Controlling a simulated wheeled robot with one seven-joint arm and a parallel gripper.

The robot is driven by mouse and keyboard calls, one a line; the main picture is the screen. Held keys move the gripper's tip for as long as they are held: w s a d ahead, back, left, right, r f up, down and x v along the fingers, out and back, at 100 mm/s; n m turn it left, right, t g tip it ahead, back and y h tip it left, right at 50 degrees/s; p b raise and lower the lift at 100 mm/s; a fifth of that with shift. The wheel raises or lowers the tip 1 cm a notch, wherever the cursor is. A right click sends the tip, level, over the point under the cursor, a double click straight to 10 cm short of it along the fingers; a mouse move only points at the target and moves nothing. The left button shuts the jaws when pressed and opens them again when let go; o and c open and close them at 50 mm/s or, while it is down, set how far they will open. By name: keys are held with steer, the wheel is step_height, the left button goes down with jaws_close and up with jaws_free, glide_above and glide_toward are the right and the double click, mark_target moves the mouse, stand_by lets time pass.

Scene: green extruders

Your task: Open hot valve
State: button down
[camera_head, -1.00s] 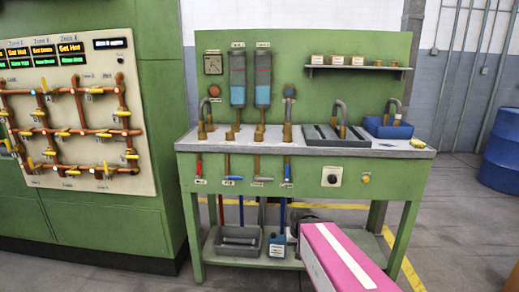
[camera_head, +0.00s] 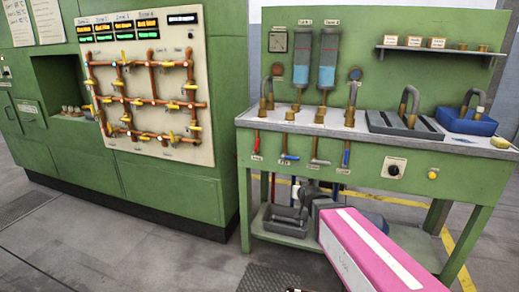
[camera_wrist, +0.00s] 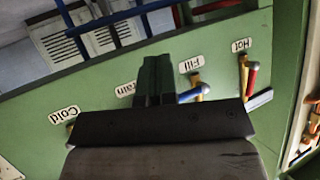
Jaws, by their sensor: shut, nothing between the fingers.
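The Hot valve is the leftmost valve under the bench edge in the head view, with a red lever (camera_head: 257,143) hanging down. In the tilted, upside-down wrist view, its red lever (camera_wrist: 251,76) is at the right beside the Hot label (camera_wrist: 238,45). The Fill valve (camera_wrist: 197,86), with a blue lever, is closer to the middle. My gripper (camera_wrist: 155,64) is shut and empty. In the picture its fingers overlap the bench front between the Drain and Fill labels, left of the Hot valve and apart from it.
The green bench (camera_head: 370,165) carries a sink (camera_head: 400,124), pipes and a blue tray (camera_head: 472,121). A grey bin (camera_head: 284,220) sits on its lower shelf. A green cabinet with a pipe panel (camera_head: 205,150) stands at left. Floor in front of the cabinet is clear.

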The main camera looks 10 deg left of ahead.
mark_target(256, 146)
steer(key=s+a+r+t+y, duration=0.2)
steer(key=a+r+t+y, duration=0.35)
steer(key=a+r, duration=0.75)
steer(key=shift+n+h, duration=0.3)
steer(key=shift+h, duration=0.15)
steer(key=x, duration=0.4)
steer(key=f+x, duration=0.1)
steer(key=x, duration=0.4)
steer(key=a+x, duration=0.1)
steer(key=x, duration=0.4)
steer(key=shift+f, duration=0.2)
steer(key=shift+a+r, duration=0.2)
steer(key=shift+a+r+n+g, duration=0.15)
steer(key=shift+a+n+g, duration=0.2)
steer(key=shift+n, duration=0.25)
steer(key=shift+w+a, duration=0.1)
steer(key=shift+a, duration=0.1)
